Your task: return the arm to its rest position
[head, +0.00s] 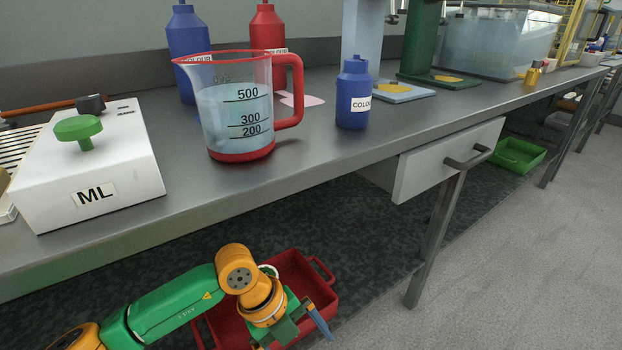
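My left arm, green and orange, comes in from the lower left, below the level of the bench top. My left gripper (302,330) is low in front of the bench, over a red tray (325,297) in the picture. A dark green part and a blue part show at its end. I cannot tell whether the blue part is a finger or a held thing, nor whether the gripper is open. My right gripper is out of view.
The grey bench (330,165) holds a white ML box (125,160), a red-rimmed measuring jug (225,110) and blue (352,115) and red (267,35) bottles. A drawer (445,165) and bench leg (435,240) stand to the right. A green tray (517,155) is farther back. Floor at right is clear.

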